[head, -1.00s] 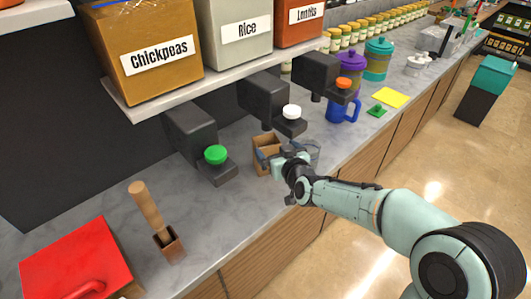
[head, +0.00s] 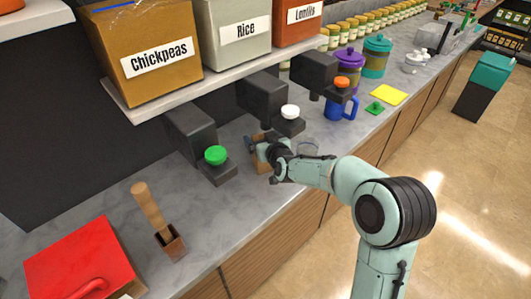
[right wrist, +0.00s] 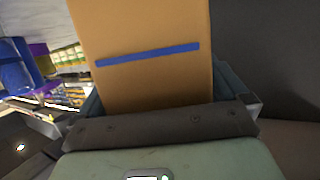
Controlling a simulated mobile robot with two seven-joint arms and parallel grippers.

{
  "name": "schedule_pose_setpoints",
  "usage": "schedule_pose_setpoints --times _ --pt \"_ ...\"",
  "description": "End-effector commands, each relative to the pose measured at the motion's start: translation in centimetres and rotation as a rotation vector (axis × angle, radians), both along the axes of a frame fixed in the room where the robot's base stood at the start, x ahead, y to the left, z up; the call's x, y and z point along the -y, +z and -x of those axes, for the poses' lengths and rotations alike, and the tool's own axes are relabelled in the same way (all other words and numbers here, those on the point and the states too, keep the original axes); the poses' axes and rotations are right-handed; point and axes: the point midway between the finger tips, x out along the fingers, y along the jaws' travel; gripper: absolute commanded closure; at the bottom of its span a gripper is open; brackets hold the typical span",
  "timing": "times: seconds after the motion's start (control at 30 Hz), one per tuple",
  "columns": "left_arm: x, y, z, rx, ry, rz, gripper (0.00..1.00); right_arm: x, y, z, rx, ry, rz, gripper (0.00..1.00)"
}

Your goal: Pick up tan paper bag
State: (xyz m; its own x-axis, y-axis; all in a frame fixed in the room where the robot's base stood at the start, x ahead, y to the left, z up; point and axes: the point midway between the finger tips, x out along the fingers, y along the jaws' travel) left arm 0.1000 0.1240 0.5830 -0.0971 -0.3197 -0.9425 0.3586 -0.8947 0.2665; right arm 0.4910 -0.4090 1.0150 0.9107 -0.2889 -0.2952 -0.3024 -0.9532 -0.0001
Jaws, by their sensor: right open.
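The tan paper bag (head: 262,158) stands on the grey counter between the green-knobbed and white-knobbed dispensers. My right gripper (head: 261,147) is at the bag and hides much of it in the head view. In the right wrist view, a tan face with a blue stripe, apparently the bag (right wrist: 150,80), rises between the spread fingers of my right gripper (right wrist: 168,98). The gripper is open around it; I cannot tell whether the fingers touch it. My left gripper is not in view.
Dark dispensers with green (head: 215,155), white (head: 290,112) and orange (head: 342,82) knobs stand behind and beside the bag. A shelf with labelled bins (head: 158,60) overhangs the counter (head: 95,205).

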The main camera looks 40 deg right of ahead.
Motion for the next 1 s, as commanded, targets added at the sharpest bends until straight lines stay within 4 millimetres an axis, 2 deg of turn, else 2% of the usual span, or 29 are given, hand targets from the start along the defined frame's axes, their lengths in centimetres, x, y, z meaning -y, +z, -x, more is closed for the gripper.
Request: schedule_pose_setpoints --times 0.03,0.2,0.23,0.27,0.63,0.9,1.0 --pt "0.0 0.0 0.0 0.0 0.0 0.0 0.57 0.0 0.0 0.0 0.0 0.0 0.0 0.03" --pt "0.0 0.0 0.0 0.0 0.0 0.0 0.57 0.0 0.0 0.0 0.0 0.0 0.0 0.59" --pt "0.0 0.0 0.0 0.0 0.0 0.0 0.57 0.0 0.0 0.0 0.0 0.0 0.0 0.6" --pt "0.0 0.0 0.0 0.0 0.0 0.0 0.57 0.0 0.0 0.0 0.0 0.0 0.0 0.67" --pt "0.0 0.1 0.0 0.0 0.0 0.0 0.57 0.1 0.3 0.0 0.001 0.0 0.0 0.67" --pt "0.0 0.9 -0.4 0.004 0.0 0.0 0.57 0.4 1.9 -0.4 0.003 0.002 0.0 0.67" --pt "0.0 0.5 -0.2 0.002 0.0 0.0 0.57 0.4 1.6 -0.3 0.001 0.003 0.0 0.67"
